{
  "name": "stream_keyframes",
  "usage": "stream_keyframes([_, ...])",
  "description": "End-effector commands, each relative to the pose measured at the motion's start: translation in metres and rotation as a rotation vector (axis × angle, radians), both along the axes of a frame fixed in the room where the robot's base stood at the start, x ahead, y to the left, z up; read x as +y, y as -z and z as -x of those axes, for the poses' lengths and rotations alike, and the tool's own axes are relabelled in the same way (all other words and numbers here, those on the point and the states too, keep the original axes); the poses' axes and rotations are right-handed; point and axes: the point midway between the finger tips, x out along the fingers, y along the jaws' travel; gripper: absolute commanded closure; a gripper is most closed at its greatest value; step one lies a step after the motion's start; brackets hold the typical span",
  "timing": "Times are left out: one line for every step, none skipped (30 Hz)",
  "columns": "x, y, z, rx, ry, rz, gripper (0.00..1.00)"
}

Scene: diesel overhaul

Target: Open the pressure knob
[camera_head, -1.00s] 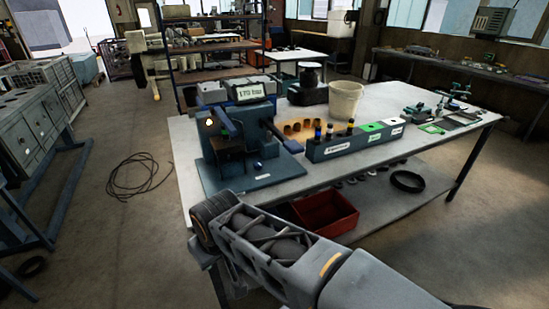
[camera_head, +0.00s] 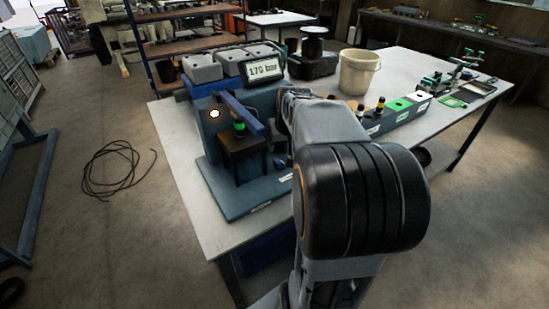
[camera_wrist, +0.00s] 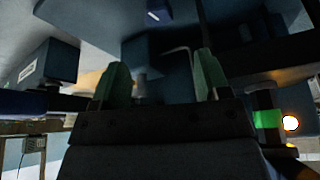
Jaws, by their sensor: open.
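The blue test stand (camera_head: 240,197) stands on the white bench, with a display (camera_head: 262,69) reading 170 bar. A small dark blue knob (camera_head: 279,163), which I take for the pressure knob, sits low at the stand's right, partly hidden by my arm. A blue knob-like part with a pale mark (camera_wrist: 157,13) shows at the top of the wrist view. My gripper's two green fingers (camera_wrist: 162,78) are apart, with nothing held between them. The blue part lies beyond the fingertips. In the head view my arm hides the fingers.
A green-banded injector (camera_head: 239,128) stands in the stand beside a glowing lamp (camera_head: 214,113). A beige bucket (camera_head: 358,72) and a labelled rack (camera_head: 400,112) stand to the right. A coiled cable (camera_head: 112,168) lies on the floor at left.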

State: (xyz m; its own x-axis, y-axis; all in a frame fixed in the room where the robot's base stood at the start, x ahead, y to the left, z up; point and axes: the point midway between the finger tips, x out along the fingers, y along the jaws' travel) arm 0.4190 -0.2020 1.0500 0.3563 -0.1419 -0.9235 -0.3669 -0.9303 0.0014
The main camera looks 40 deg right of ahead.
Motion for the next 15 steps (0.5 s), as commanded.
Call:
stream_keyframes([-0.001,0.008,-0.002,0.005,0.001,-0.003,0.31])
stream_keyframes([-0.002,0.012,-0.003,0.005,0.003,-0.003,0.31])
stream_keyframes([-0.004,0.019,-0.005,0.006,0.005,-0.003,0.31])
stream_keyframes([-0.006,0.025,-0.007,0.006,0.006,-0.004,0.31])
stream_keyframes([-0.007,0.030,-0.008,0.007,0.008,-0.004,0.31])
stream_keyframes([-0.009,0.038,-0.011,0.006,0.009,-0.003,0.31])
stream_keyframes([-0.010,0.043,-0.012,0.007,0.010,-0.004,0.31])
stream_keyframes([-0.012,0.049,-0.014,0.006,0.012,-0.003,0.31])
stream_keyframes([-0.013,0.056,-0.017,0.006,0.013,-0.003,0.31])
stream_keyframes([-0.014,0.061,-0.019,0.006,0.013,-0.003,0.31])
stream_keyframes([-0.015,0.066,-0.021,0.006,0.013,-0.003,0.31])
stream_keyframes([-0.016,0.073,-0.024,0.006,0.012,-0.003,0.31])
stream_keyframes([-0.016,0.078,-0.025,0.006,0.012,-0.003,0.31])
stream_keyframes([-0.017,0.082,-0.028,0.005,0.012,-0.003,0.31])
stream_keyframes([-0.017,0.088,-0.030,0.006,0.010,-0.004,0.31])
